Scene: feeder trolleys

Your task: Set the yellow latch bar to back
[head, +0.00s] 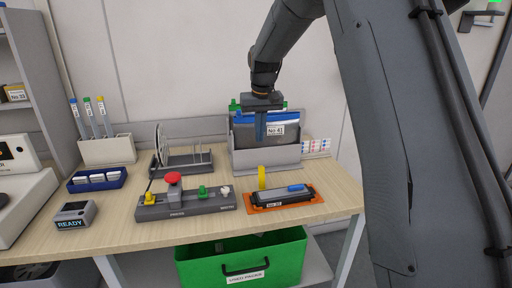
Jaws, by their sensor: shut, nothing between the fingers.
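A yellow bar (262,178), probably the latch bar, stands upright at the left part of a dark feeder unit (272,198). The unit also has a blue piece (296,187) near its right end and a label on its front. It lies on an orange tray (251,209) near the front right of the table. My gripper (261,136) points down, shut and empty, above and behind the yellow bar and apart from it. It overlaps the blue folder in the picture. I cannot tell the bar's exact tilt.
A grey holder (256,160) with a blue folder (245,134) stands behind the feeder unit. A green crate (289,262) is below the table edge.

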